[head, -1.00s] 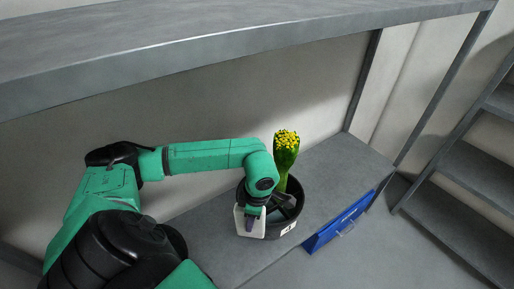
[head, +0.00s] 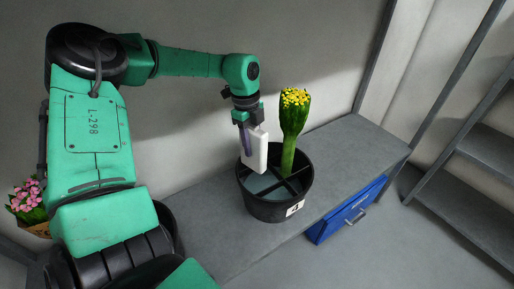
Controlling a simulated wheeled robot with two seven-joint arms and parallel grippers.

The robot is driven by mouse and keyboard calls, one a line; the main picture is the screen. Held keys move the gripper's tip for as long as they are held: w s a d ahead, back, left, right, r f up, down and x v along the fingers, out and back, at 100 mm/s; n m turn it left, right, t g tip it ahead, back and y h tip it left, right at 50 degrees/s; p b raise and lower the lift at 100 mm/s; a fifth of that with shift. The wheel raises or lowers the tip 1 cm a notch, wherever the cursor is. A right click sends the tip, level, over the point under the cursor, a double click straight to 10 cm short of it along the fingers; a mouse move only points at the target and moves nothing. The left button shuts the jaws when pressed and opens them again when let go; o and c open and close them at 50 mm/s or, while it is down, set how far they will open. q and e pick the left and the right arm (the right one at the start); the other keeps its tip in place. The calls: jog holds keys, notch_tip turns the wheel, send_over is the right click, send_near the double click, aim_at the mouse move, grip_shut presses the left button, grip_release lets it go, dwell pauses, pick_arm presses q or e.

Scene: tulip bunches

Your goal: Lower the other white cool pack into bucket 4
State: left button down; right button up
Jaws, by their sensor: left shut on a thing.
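Bucket 4 (head: 268,211) is a black round bucket with a white label reading 4, standing on the grey shelf. Inside, black dividers split it into compartments. A yellow tulip bunch (head: 292,120) with green wrapping or leaves stands upright in its far compartment. My left gripper (head: 249,134) is shut on a white cool pack (head: 257,152) and holds it upright over the bucket's far left part. The pack's lower end is close to the rim level; I cannot tell if it touches. A pale flat surface shows in the near left compartment. My right gripper is out of view.
The grey shelf (head: 350,150) has free room right of the bucket. A blue drawer or box (head: 346,212) is under its front edge. Pink flowers (head: 27,200) and part of another dark container (head: 168,224) show at left. A rack stands at the far right.

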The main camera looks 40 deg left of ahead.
pick_arm(q)
jog(key=shift+w+d+f+n, duration=0.15)
jog(key=shift+w+d+n, duration=0.25)
jog(key=shift+d, duration=0.1)
jog(key=shift+f, duration=0.1)
jog(key=shift+f+b, duration=0.3)
jog(key=shift+b, duration=0.05)
notch_tip(320, 180, down, 3)
jog(key=shift+f+b, duration=0.1)
jog(key=shift+b, duration=0.85)
notch_tip(320, 180, down, 3)
jog(key=b, duration=0.2)
jog(key=shift+r+b, duration=0.2)
jog(key=shift+b, duration=0.1)
jog(key=shift+f+b, duration=0.3)
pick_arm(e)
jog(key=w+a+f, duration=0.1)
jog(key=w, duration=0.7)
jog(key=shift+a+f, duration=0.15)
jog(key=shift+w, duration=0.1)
pick_arm(q)
jog(key=shift+c, duration=2)
grip_release()
